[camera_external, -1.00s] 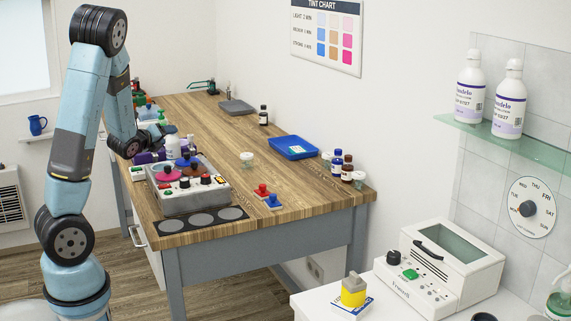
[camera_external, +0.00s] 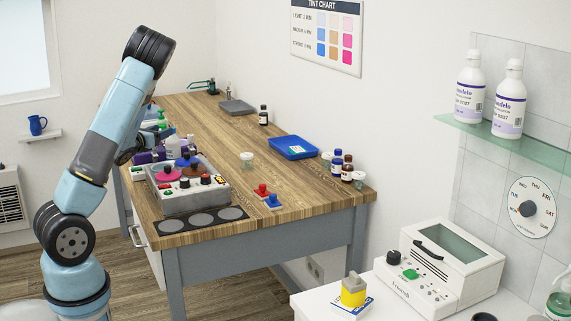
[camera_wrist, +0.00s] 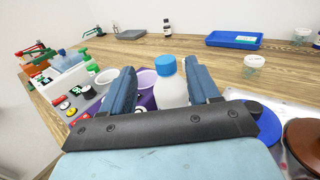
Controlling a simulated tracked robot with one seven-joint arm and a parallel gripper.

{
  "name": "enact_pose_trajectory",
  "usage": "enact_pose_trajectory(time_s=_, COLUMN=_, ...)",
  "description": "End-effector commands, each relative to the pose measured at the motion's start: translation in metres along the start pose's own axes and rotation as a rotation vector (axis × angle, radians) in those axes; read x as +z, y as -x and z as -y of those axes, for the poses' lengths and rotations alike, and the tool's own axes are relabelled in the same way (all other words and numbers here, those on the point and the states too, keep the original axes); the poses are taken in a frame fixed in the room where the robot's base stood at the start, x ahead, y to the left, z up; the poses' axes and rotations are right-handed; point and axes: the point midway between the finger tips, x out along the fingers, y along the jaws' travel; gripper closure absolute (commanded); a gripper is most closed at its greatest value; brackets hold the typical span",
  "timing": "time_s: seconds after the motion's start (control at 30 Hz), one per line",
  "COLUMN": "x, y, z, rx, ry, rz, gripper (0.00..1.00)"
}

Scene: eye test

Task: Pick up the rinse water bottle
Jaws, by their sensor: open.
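A white bottle with a blue cap (camera_wrist: 172,92) stands upright in the wrist view. Its label cannot be read, but it fits the rinse water bottle. My gripper (camera_wrist: 160,66) is open, with its two blue fingers on either side of the bottle in the picture. The bottle appears closer to the right finger; whether they touch cannot be told. The bottle's lower part is hidden by the dark gripper body.
A white bin (camera_wrist: 64,80) with green-topped items stands left. A blue tray (camera_external: 293,147) lies at right; the table's middle is mostly clear.

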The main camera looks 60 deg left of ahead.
Motion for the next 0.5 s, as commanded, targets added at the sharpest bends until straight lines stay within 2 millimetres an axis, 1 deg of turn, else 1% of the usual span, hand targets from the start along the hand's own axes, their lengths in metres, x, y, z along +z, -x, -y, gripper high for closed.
enact_pose_trajectory(time_s=0.03, x=0.000, y=-0.007, z=0.000, rx=0.000, ry=-0.001, rz=-0.001, gripper=0.39)
enact_pose_trajectory(time_s=0.1, x=-0.001, y=-0.015, z=0.000, rx=0.000, ry=-0.001, rz=-0.001, gripper=0.39)
enact_pose_trajectory(time_s=0.37, x=-0.002, y=-0.030, z=0.001, rx=0.001, ry=0.001, rz=-0.001, gripper=0.39)
enact_pose_trajectory(time_s=0.5, x=-0.006, y=-0.048, z=0.005, rx=0.000, ry=0.001, rz=-0.001, gripper=0.39)
